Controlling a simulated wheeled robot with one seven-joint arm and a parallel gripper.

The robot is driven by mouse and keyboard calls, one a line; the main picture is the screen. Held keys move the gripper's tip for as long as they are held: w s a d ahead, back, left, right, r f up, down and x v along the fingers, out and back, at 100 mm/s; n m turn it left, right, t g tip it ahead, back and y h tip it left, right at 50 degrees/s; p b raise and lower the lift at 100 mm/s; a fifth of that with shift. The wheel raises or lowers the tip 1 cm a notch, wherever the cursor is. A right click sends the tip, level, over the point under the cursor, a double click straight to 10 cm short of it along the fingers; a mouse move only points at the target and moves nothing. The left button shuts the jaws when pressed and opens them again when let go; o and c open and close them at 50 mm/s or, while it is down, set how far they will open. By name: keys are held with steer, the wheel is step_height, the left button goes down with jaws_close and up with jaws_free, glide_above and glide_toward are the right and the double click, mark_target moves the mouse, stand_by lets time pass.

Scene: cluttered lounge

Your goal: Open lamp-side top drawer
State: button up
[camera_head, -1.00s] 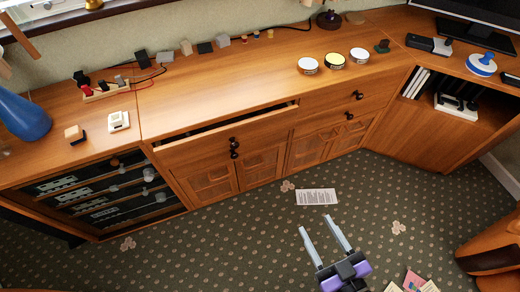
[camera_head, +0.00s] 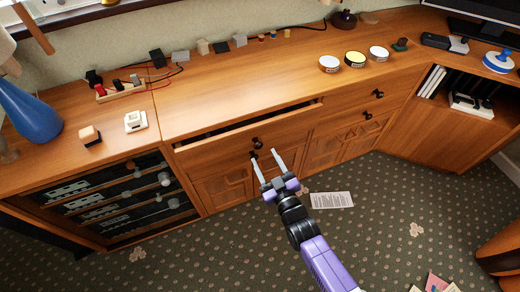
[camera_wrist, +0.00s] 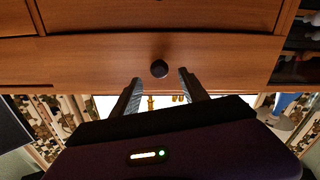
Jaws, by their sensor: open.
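The lamp-side top drawer (camera_head: 215,152) is the wide wooden front left of centre, nearest the blue lamp (camera_head: 32,112). It stands slightly open, with a narrow dark gap along its top edge. Its dark round knob (camera_head: 257,142) shows just beyond my gripper (camera_head: 264,155). My gripper is open and empty, its two pale fingers reaching toward the drawer front. In the wrist view, a dark knob (camera_wrist: 159,69) on a wooden front lies between and slightly beyond the fingertips of my gripper (camera_wrist: 160,76). I cannot tell whether they touch the knob.
The right top drawer (camera_head: 345,108) appears shut. Cupboard doors are below; an equipment rack (camera_head: 120,200) is at left. Three round tins (camera_head: 355,59) and small blocks stand on the cabinet top. A paper sheet (camera_head: 331,200) lies on the otherwise mostly clear carpet before the cabinet.

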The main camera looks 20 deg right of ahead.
mark_target(259, 148)
steer(key=shift+w, duration=2.5)
jaws_close()
